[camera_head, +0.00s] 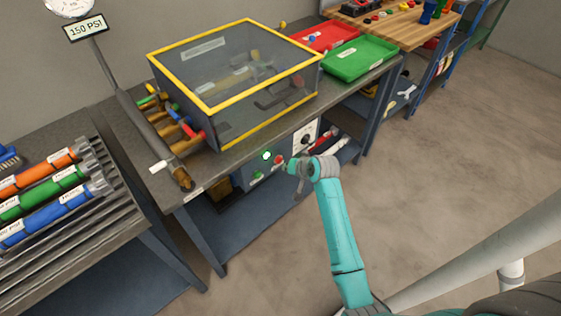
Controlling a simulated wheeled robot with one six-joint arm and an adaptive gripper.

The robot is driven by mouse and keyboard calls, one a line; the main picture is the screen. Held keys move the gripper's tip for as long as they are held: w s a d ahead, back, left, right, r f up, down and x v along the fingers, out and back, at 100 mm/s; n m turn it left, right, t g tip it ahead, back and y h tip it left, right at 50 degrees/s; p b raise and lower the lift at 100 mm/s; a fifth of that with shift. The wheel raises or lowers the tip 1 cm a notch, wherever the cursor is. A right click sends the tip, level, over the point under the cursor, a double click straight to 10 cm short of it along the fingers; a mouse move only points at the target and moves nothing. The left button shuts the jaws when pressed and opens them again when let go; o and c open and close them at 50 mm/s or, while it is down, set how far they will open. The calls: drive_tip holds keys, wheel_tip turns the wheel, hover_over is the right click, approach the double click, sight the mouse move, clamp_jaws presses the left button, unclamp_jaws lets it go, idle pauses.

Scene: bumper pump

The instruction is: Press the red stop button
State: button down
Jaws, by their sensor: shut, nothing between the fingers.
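A red button (278,158) shows on the front of a control panel (267,180) under the edge of the workbench. A lit green-white light (266,155) is just left of it, and a green button (258,175) is lower left. My gripper (296,174) is shut and empty, close to the right of the red button. The small size and the arm's wrist in front keep me from telling whether it touches the panel. A dial on a white plate (306,138) is to the upper right.
A yellow-edged clear box (235,75) stands on the workbench (230,165), with red (318,33) and green (357,57) trays behind it. A rack of coloured cylinders (50,200) is at left. The floor (430,160) at right is clear.

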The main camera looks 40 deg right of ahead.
drive_tip(key=shift+w, duration=0.1)
idle(0.3)
drive_tip(key=shift+w, duration=0.35)
drive_tip(key=shift+w, duration=0.5)
idle(0.8)
drive_tip(key=shift+s, duration=0.95)
drive_tip(key=shift+s, duration=0.1)
drive_tip(key=s, duration=0.4)
drive_tip(key=shift+s+d, duration=0.1)
drive_tip(key=shift+s, duration=0.3)
idle(0.8)
